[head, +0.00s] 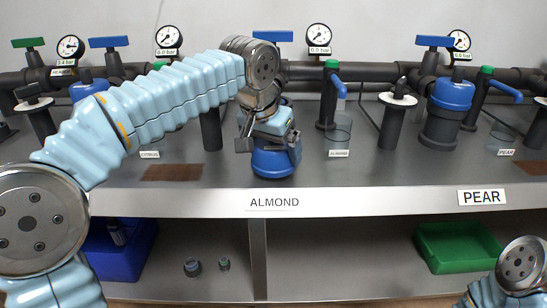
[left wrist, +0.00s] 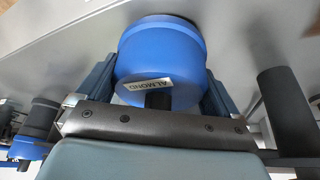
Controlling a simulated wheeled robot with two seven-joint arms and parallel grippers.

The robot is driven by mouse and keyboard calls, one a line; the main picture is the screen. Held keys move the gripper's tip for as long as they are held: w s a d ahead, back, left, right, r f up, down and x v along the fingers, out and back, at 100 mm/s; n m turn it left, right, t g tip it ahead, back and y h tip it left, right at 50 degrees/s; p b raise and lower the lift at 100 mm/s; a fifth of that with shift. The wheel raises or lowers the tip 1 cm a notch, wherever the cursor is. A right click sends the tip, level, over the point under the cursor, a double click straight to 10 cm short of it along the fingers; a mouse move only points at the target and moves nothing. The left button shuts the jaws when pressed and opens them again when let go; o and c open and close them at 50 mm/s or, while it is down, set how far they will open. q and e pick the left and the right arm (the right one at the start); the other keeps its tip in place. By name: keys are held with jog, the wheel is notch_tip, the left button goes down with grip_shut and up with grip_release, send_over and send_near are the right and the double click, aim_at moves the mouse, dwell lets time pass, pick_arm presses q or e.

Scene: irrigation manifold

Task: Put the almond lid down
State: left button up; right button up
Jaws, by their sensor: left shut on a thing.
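The almond lid (head: 273,164) is a blue, round cap near the front of the grey counter, above the ALMOND edge label. In the left wrist view the lid (left wrist: 160,50) shows a white tag reading ALMOND and a dark end. My left gripper (head: 270,142) reaches over the lid from above and is shut on it, with one finger on each side in the left wrist view. The lid's underside is close to the counter; I cannot tell whether it touches. My right gripper is out of view; only part of that arm shows at the lower right.
A clear cup (head: 338,132) labelled ALMOND stands right of the lid. A blue-capped filter (head: 440,115) stands farther right. Pipes and gauges line the back. A brown patch (head: 172,172) lies left. Below are a blue bin (head: 125,262) and a green bin (head: 455,255).

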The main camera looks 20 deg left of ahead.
pick_arm(q)
jog(key=shift+f, duration=0.65)
jog(key=shift+f, duration=0.1)
jog(key=o, duration=0.7)
jog(key=shift+c, duration=0.2)
jog(key=shift+r, duration=0.25)
jog(key=p+v, duration=0.3)
jog(key=v, duration=0.8)
jog(key=shift+s+r, duration=0.3)
jog(key=shift+s, duration=0.05)
